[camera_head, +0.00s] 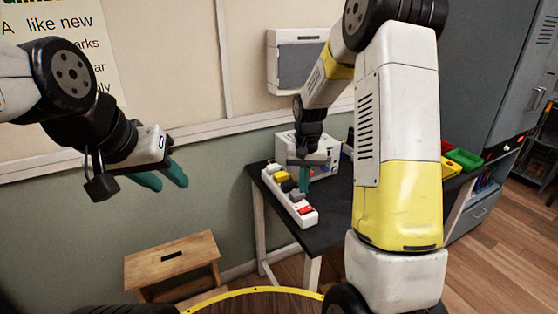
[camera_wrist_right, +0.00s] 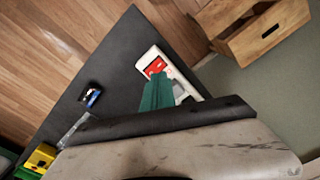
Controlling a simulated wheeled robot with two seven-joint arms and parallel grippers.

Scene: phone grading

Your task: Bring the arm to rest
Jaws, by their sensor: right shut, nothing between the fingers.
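My right gripper (camera_head: 304,186) hangs over the dark table (camera_head: 333,207), above a white strip (camera_head: 308,221) with yellow, grey and red parts. Its teal fingers are together and empty. In the right wrist view the shut fingers (camera_wrist_right: 157,92) overlap the white strip (camera_wrist_right: 148,60) beside its red part. I cannot tell if they touch it. My left gripper (camera_head: 160,180) is in the air at the left, away from the table. Its two teal fingers are apart with nothing between them.
A grey-white box device (camera_head: 322,148) stands at the table's back. Green (camera_head: 464,159) and yellow bins are at the right, partly behind my right arm. A small dark item with a blue face (camera_wrist_right: 90,96) is on the table. A wooden stool (camera_head: 172,258) stands at lower left.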

